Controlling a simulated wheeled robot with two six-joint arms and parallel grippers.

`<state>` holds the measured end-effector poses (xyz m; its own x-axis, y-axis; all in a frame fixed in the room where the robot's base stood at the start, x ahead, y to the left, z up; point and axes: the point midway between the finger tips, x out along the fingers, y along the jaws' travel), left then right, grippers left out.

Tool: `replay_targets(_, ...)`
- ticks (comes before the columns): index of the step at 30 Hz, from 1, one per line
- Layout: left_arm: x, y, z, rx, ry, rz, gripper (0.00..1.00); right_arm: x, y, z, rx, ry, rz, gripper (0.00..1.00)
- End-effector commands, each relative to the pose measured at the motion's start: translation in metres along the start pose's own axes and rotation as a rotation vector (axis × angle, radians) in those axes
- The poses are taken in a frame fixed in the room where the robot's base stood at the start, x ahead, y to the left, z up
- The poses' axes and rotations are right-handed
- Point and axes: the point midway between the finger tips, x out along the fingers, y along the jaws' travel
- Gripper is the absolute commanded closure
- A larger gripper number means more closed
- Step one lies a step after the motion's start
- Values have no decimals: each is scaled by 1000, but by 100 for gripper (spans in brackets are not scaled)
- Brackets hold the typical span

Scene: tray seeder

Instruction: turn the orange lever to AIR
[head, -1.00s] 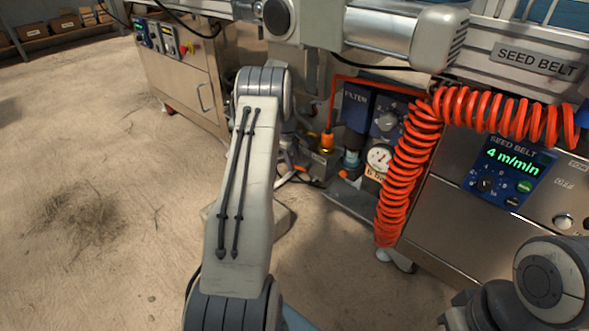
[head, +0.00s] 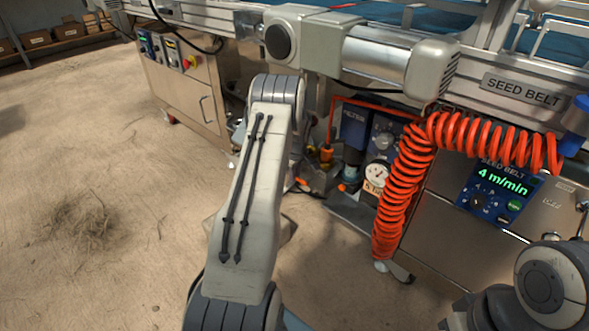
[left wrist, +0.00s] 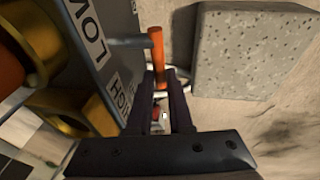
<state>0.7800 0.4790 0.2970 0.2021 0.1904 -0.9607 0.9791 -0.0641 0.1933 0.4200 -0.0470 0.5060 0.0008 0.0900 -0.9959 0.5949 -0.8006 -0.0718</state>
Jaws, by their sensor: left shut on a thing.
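In the left wrist view the orange lever (left wrist: 157,48) sticks out beside a grey box (left wrist: 95,50) with labels; one reads LOW upside down, another seems to read HIGH. My left gripper (left wrist: 161,76) is shut on the lever, with its dark fingers on either side of it. No AIR mark is readable. In the head view my left arm reaches toward the orange and brass fittings (head: 326,154) beside the blue filter panel; its gripper is mostly hidden there. Only a link of my right arm shows at the lower right; its gripper is out of frame.
A coiled red hose (head: 397,205) hangs right of the fittings, close to a pressure gauge (head: 376,174). The SEED BELT control panel (head: 499,193) is further right. A pale speckled block (left wrist: 250,50) lies beside the lever.

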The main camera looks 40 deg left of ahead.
Motion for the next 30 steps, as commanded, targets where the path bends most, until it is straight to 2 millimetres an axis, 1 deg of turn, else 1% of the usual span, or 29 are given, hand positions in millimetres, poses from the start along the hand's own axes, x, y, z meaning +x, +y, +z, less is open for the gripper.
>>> replay_targets(5, -1, -1, 1, 12, 59, 0, 100, 7, 1, 1, 0, -1, 0, 100)
replay_targets(17, -4, 0, 1, 15, 78, 3, 100, 8, 1, 1, 0, -1, 0, 100)
replay_targets(18, -4, 0, 1, 15, 78, 3, 78, 8, 1, 1, 0, -1, 0, 100)
replay_targets(19, -4, 0, 1, 15, 78, 3, 69, 7, 1, 1, 0, -1, 0, 100)
replay_targets(27, -4, 1, 1, 15, 78, 5, 69, 7, 1, 1, 0, -1, 0, 100)
replay_targets(30, -10, 1, 1, 15, 79, 6, 69, 4, 0, 1, 0, -1, 0, 100)
